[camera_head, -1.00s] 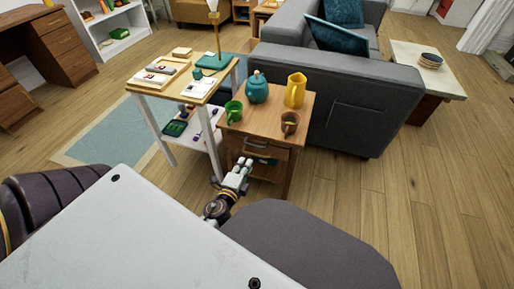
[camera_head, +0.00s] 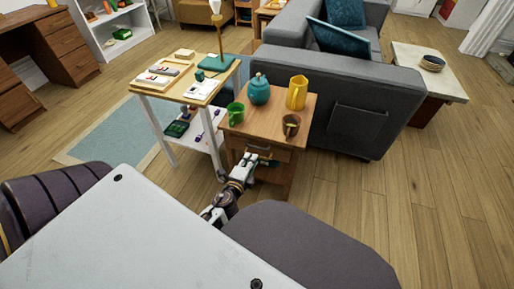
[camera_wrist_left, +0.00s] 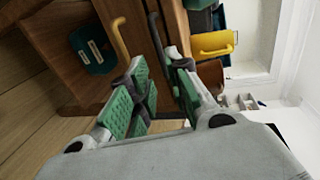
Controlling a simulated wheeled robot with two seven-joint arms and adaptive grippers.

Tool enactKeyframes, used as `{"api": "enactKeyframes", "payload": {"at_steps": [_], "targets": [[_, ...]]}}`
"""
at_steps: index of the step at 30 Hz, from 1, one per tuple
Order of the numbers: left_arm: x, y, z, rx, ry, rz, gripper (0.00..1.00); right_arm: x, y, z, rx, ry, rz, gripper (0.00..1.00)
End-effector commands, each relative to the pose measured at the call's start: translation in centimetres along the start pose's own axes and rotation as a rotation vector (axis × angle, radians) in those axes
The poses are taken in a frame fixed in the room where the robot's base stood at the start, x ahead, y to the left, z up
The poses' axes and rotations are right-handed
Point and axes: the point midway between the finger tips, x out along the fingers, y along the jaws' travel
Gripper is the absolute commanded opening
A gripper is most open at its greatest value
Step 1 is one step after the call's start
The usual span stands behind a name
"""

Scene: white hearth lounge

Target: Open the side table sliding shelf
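The wooden side table (camera_head: 264,120) stands in front of the grey sofa, with a drawer front below its top. In the left wrist view it appears turned on its side, with a brass-coloured handle (camera_wrist_left: 120,42) and a darker handle (camera_wrist_left: 155,32) on its front. My left gripper (camera_head: 264,158) is at the table's front, just below the top. In the left wrist view the left gripper (camera_wrist_left: 158,66) is open, its green-padded fingers apart near the handles. I cannot tell whether they touch a handle. My right gripper is not in view.
On the table stand a teal teapot (camera_head: 259,92), a yellow pitcher (camera_head: 297,93), a green mug (camera_head: 235,113) and a brown mug (camera_head: 291,126). A white-legged table (camera_head: 170,149) stands close on the left. The floor (camera_head: 365,205) to the right is clear.

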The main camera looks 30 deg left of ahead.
Motion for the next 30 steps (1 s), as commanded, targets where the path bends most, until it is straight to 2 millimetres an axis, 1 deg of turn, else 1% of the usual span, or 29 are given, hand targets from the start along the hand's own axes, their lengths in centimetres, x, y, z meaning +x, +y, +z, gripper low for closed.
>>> {"api": "enactKeyframes", "payload": {"at_steps": [5,15,30], "targets": [[1.5,-0.1,0.0,0.0,-0.001,-0.001,0.19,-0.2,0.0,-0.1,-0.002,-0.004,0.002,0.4],[4.3,-0.1,0.1,0.002,-0.001,-0.001,0.19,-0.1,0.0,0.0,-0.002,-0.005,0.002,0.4],[8.3,0.0,0.0,0.0,0.0,-0.001,0.19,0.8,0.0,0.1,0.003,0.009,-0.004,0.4]]}}
